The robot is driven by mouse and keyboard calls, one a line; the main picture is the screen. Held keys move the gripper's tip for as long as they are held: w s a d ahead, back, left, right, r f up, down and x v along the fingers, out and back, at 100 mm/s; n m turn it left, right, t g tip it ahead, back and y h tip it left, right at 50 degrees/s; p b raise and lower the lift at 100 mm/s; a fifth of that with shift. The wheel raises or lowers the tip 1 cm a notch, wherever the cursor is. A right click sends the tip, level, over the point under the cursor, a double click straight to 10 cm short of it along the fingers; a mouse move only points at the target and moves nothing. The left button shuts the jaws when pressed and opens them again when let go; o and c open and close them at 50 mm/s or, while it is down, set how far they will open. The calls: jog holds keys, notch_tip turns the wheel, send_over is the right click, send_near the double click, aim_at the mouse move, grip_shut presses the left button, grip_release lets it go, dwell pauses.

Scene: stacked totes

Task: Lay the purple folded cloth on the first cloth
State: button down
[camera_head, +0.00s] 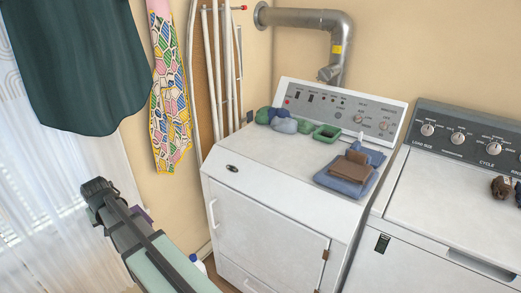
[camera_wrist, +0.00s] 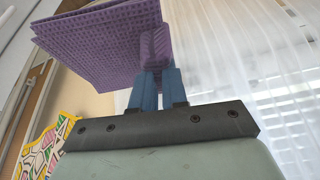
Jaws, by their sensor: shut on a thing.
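The purple folded cloth (camera_wrist: 105,40) has a waffle texture and hangs between the blue fingers of my gripper (camera_wrist: 157,75) in the wrist view. The fingers are shut on it near one edge. In the head view only a small bit of the purple cloth (camera_head: 146,214) shows beside my arm, and the fingers are hidden. The cloth is in the air left of the white dryer (camera_head: 262,162), apart from it. A blue folded cloth (camera_head: 338,184) lies flat on the dryer top at the right, with a brown folded cloth (camera_head: 345,168) on it. I cannot tell which is the first cloth.
The dryer top's front left is clear. A washer (camera_head: 460,205) stands at right. A dark green garment (camera_head: 80,70) and patterned cloth (camera_head: 170,100) hang above my arm.

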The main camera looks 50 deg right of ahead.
jog(key=w+d+r+m+h, duration=0.1)
jog(key=d+r+m, duration=0.1)
jog(key=d, duration=0.5)
jog(key=w+d+r+m+h, duration=0.1)
jog(key=d+r+m, duration=0.2)
jog(key=d, duration=0.5)
jog(key=s+d+r+m+g+h, duration=0.1)
jog(key=s+d+r+m, duration=0.25)
jog(key=d, duration=0.65)
jog(key=s+d+r+m+g, duration=0.25)
jog(key=s+d, duration=0.25)
jog(key=d, duration=0.6)
jog(key=s+d+r+m+g+h, duration=0.1)
jog(key=s+d+r+m, duration=0.25)
jog(key=d, duration=0.65)
notch_tip(320, 180, up, 9)
jog(key=m+g+y, duration=0.4)
jog(key=m+y, duration=0.1)
jog(key=m, duration=1.5)
send_over(354, 162)
jog(key=shift+n, duration=0.25)
jog(key=shift+d+f, duration=0.1)
jog(key=shift+f, duration=3.65)
